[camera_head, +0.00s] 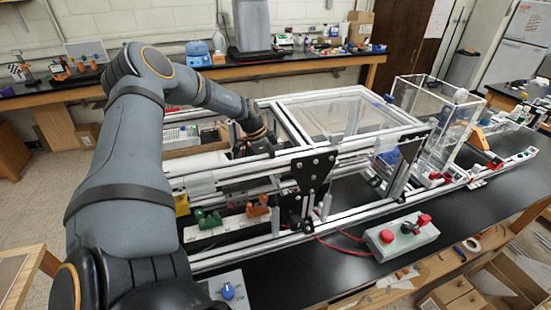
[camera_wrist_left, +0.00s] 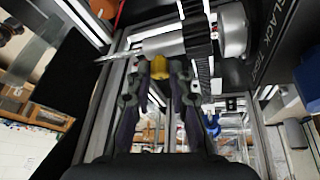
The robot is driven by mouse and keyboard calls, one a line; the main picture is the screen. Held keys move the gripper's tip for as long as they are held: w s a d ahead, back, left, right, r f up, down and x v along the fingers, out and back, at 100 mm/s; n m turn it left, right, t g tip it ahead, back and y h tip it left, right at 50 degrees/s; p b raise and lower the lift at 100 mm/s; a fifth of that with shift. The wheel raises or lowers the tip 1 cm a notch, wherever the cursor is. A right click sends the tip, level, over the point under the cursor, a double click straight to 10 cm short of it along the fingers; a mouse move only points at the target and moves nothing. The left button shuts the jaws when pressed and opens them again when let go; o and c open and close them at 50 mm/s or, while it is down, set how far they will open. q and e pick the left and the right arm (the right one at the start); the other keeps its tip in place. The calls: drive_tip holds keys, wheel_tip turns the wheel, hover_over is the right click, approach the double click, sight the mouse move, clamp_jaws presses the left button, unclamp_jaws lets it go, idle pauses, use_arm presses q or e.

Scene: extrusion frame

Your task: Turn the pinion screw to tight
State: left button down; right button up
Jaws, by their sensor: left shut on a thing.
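My left gripper (camera_wrist_left: 158,80) reaches down inside the aluminium extrusion frame (camera_head: 330,157). In the left wrist view its dark fingers are shut on a small yellow knob (camera_wrist_left: 158,66), which looks like the pinion screw. The knob sits just below a silver cylinder (camera_wrist_left: 165,44) beside a toothed rack (camera_wrist_left: 203,70). In the head view my left gripper (camera_head: 243,148) is mostly hidden by the frame rails, and the knob cannot be made out. My right gripper is not in view.
A clear box (camera_head: 437,115) stands on the frame's right part. A control box (camera_head: 400,236) with a red button sits on the black bench in front. Green (camera_head: 208,219) and orange clips lie near the front rail. Frame rails pass close around the left wrist.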

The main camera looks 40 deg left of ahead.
use_arm(q)
drive_tip(key=shift+a+r+m+p, duration=0.1)
drive_tip(key=shift+m+p, duration=0.3)
drive_tip(key=shift+p, duration=0.25)
drive_tip(key=shift+w+m+g, duration=0.1)
drive_tip(key=shift+m+g, duration=0.2)
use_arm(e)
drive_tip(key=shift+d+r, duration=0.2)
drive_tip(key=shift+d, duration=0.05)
use_arm(q)
drive_tip(key=c, duration=1.5)
unclamp_jaws()
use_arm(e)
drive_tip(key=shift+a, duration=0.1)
